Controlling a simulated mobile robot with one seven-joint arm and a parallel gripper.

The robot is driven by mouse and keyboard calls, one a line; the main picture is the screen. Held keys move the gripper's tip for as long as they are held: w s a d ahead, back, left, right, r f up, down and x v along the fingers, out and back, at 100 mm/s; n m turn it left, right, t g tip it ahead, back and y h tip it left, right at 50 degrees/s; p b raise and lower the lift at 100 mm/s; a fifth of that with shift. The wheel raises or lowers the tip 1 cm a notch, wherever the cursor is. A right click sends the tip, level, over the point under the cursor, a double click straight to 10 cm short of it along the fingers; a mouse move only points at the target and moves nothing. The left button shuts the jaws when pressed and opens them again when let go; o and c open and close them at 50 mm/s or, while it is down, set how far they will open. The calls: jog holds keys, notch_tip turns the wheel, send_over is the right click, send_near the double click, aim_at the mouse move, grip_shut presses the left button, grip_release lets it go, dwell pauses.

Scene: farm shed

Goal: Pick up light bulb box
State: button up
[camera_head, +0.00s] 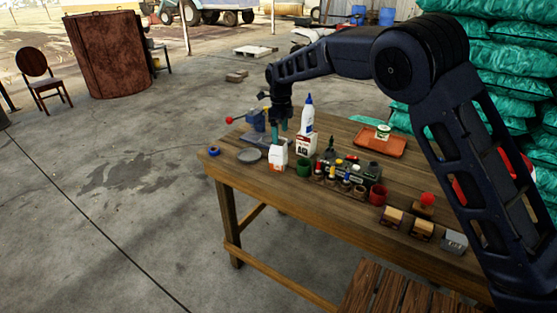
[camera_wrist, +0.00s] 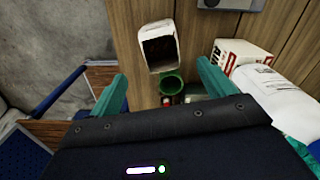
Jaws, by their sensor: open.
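Two small boxes stand on the wooden table; I cannot read which is the light bulb box. One is a white box with orange near its base (camera_head: 278,158); in the wrist view its top is open and dark inside (camera_wrist: 160,22). The other is white with red and dark print (camera_head: 306,145), beside a white bottle; it also shows in the wrist view (camera_wrist: 236,52). My gripper (camera_head: 279,132) is open and empty, pointing down near both boxes. In the wrist view its teal fingers stand apart (camera_wrist: 160,84), with the white open box beyond and between them.
A green cup (camera_head: 304,168) stands close to the boxes. The white bottle with a blue cap (camera_head: 307,116) is tall. A blue vise (camera_head: 256,122), grey disc (camera_head: 249,156), red cup (camera_head: 378,194) and orange tray (camera_head: 380,142) share the table (camera_head: 330,222).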

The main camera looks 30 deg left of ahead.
aim_at(278, 154)
notch_tip(278, 154, down, 6)
jog(key=shift+r, duration=0.25)
jog(key=shift+a+f, duration=0.2)
jog(key=shift+f, duration=1.1)
jog(key=shift+a+f, duration=0.2)
jog(key=shift+f, duration=1.05)
jog(key=c, duration=1.1)
